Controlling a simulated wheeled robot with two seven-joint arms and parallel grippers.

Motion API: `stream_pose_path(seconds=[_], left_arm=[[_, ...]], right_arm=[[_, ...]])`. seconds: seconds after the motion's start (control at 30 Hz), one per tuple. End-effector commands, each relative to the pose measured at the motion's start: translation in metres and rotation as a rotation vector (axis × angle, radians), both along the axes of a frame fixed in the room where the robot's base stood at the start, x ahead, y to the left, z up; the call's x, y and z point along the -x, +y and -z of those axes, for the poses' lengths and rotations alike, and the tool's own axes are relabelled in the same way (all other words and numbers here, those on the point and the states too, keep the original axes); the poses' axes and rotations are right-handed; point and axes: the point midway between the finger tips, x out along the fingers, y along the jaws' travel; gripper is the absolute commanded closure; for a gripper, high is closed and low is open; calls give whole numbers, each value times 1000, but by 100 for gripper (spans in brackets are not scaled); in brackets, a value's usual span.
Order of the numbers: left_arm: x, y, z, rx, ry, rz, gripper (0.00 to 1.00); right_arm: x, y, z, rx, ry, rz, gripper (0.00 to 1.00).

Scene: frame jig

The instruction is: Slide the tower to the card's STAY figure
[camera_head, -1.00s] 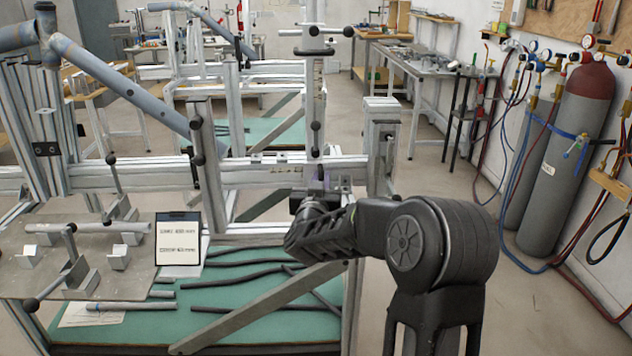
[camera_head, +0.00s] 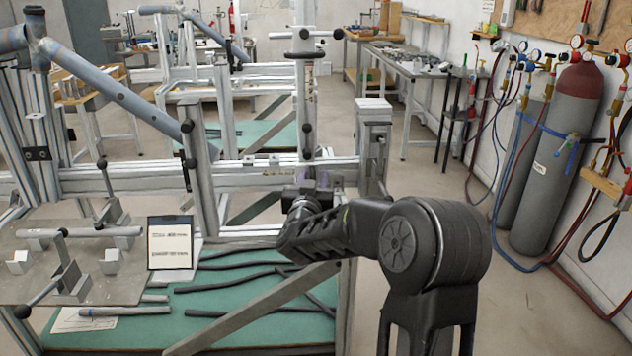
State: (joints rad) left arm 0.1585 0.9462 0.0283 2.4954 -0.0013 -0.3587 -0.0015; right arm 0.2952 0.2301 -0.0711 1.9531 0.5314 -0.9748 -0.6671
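The tower (camera_head: 306,105) is an upright metal post with a dark T-handle on top, standing on the horizontal rail (camera_head: 110,180) of the frame jig. My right gripper (camera_head: 297,193) is at the tower's foot, at rail height. Its fingers are hidden behind its own wrist, so I cannot tell whether it touches or grips anything. The card (camera_head: 170,243) is a white sheet with a dark border, standing at the left above the green surface. It has two printed lines, too small to read surely. My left gripper is not in view.
A shorter post (camera_head: 200,185) stands on the rail left of the tower, and an end post (camera_head: 373,150) stands to its right. A blue-grey tube (camera_head: 120,95) slopes down from the left. Dark tubes (camera_head: 235,285) lie on the green surface below. Gas cylinders (camera_head: 565,150) stand far right.

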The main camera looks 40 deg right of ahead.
Motion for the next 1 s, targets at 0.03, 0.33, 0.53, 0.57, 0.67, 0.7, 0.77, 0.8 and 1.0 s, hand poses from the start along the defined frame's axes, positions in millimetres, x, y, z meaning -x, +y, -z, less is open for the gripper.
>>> stream_pose_path(seconds=[0.03, 0.33, 0.53, 0.57, 0.67, 0.7, 0.77, 0.8, 1.0], left_arm=[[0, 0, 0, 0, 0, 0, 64], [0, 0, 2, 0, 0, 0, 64], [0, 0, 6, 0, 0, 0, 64], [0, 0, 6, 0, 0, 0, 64], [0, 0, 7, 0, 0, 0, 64], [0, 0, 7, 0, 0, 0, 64], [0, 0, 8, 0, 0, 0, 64], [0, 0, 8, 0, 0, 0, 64], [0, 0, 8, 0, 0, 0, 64]], right_arm=[[1, 0, 2, -2, 3, 1, 66], [8, 8, 5, -5, 7, 0, 66], [28, 32, 4, -4, 5, -2, 66], [31, 36, 4, -4, 3, -2, 66], [42, 47, 3, -3, 3, -1, 66], [45, 51, 3, -2, 3, -1, 66], [49, 56, 2, -2, 3, -1, 66], [50, 57, 2, -1, 2, -1, 66], [52, 59, 3, -1, 3, 0, 66]])
